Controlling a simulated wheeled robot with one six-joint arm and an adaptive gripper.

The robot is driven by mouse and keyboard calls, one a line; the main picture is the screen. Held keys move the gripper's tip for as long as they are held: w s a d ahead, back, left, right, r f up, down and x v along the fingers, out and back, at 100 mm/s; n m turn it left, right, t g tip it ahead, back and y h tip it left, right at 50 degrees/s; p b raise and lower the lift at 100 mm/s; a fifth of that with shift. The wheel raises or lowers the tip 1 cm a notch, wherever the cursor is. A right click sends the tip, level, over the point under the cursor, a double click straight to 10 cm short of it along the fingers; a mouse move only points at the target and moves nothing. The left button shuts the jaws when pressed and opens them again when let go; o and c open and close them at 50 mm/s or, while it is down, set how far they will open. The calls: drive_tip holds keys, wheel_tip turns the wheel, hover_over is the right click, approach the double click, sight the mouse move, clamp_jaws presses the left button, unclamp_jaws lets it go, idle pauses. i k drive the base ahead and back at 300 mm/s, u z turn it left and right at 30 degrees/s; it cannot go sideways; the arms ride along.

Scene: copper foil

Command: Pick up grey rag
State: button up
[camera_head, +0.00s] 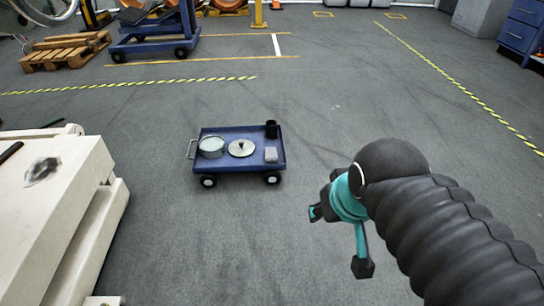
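A small grey folded item that looks like the grey rag (271,154) lies on the right side of the blue cart (223,166), near its front edge. It is small in the picture, so its cloth texture is hard to tell. My gripper (337,240) is to the right of the cart and nearer to me, apart from it. Its two fingers are spread, one pointing left and one hanging down, with nothing seen between them.
On the cart are a round metal pot (211,147), a lid (241,148) and a black cup (271,129). A white machine or bench (50,200) stands at the left. A blue wheeled stand (152,45) and wooden pallet (65,50) are behind. Floor around the cart is clear.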

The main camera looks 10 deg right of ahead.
sight(270, 153)
drive_tip(key=u, duration=0.45)
drive_tip(key=i, duration=1.05)
drive_tip(key=z, duration=0.85)
drive_tip(key=i, duration=0.35)
drive_tip(key=z, duration=0.3)
